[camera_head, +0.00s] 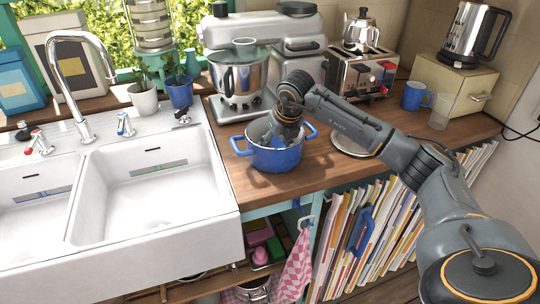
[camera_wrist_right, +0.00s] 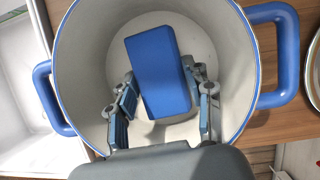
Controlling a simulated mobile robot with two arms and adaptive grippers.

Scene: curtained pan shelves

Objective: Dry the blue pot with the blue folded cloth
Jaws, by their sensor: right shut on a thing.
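The blue pot (camera_head: 277,157) stands upright on the wooden counter, just right of the sink. Its white inside shows in the right wrist view (camera_wrist_right: 88,50), with blue handles on both sides. My right gripper (camera_head: 283,134) reaches down into the pot, its fingertips mostly hidden by the rim in the head view. In the right wrist view the right gripper (camera_wrist_right: 160,95) is shut on the blue folded cloth (camera_wrist_right: 157,62), one finger on each side. The cloth is inside the pot, over its white bottom; whether it touches the bottom I cannot tell. My left gripper is not in view.
A white double sink (camera_head: 150,200) lies left of the pot. A stand mixer (camera_head: 240,75) is close behind it. A round lid (camera_head: 352,143) lies to the right, under my arm. A toaster (camera_head: 363,72), blue mug (camera_head: 416,96) and glass (camera_head: 441,112) stand further back right.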

